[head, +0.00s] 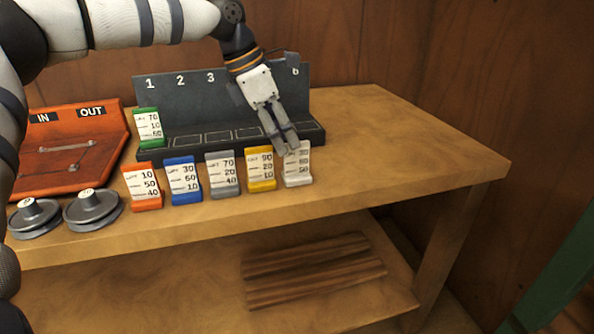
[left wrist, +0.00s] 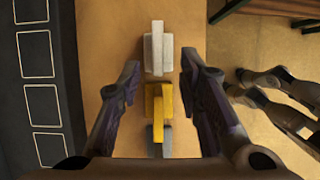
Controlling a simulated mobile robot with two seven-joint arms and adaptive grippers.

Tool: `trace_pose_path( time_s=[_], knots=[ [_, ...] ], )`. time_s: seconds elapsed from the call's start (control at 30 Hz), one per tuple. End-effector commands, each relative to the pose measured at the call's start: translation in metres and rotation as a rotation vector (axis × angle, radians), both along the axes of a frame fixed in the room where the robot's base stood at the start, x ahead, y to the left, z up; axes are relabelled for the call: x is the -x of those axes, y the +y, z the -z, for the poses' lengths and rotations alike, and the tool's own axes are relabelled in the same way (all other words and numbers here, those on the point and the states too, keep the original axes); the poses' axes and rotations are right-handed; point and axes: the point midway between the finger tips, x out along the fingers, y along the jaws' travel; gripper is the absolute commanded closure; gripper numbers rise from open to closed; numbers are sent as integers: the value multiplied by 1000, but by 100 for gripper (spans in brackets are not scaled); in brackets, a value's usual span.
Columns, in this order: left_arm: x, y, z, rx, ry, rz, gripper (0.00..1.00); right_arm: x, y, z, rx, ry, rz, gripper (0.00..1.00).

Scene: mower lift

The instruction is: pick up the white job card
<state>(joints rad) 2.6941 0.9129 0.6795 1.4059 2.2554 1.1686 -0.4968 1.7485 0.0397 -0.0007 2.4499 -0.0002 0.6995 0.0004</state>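The white job card (head: 298,168) stands upright at the right end of a row of cards on the bench, its top left partly covered by my left gripper in the head view. In the left wrist view the white card (left wrist: 158,54) shows from above, ahead of and between the finger lines. My left gripper (head: 287,148) points down over the row, by the yellow and white cards. Its fingers (left wrist: 160,75) are spread wide, with nothing held. The yellow card (left wrist: 159,102) and the grey card (left wrist: 158,140) lie between the fingers in that view.
A dark numbered rack (head: 220,133) stands behind the cards, with a green card (head: 148,128) in slot 1. Blue (head: 184,180) and orange (head: 142,187) cards stand left in the row. An orange IN/OUT board (head: 70,150) and round weights (head: 92,208) are further left. The bench's right is clear.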

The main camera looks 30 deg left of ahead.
Motion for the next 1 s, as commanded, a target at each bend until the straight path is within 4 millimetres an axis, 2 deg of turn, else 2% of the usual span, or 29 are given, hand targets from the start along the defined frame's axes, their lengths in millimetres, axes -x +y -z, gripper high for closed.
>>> trace_pose_path(
  time_s=[0.03, 0.13, 0.37, 0.63, 0.8, 1.0],
  knots=[
    [-2, -2, 9, -1, 4, 0, 68, 1, 0, 2, 0, 5, 0, 71],
    [-6, -5, 18, -2, 2, 0, 68, 2, 0, 2, 0, 7, 0, 71],
    [-21, -18, 56, -2, 2, 1, 68, 5, 0, 6, -1, 17, -1, 71],
    [-23, -19, 60, -2, -1, 0, 68, 5, 0, 5, 0, 17, -1, 71],
    [-23, -19, 60, -2, -1, 0, 100, 5, 0, 5, 0, 17, -1, 71],
    [-23, -19, 60, -1, -2, 0, 100, 5, 0, 6, 0, 17, -1, 71]
  ],
)
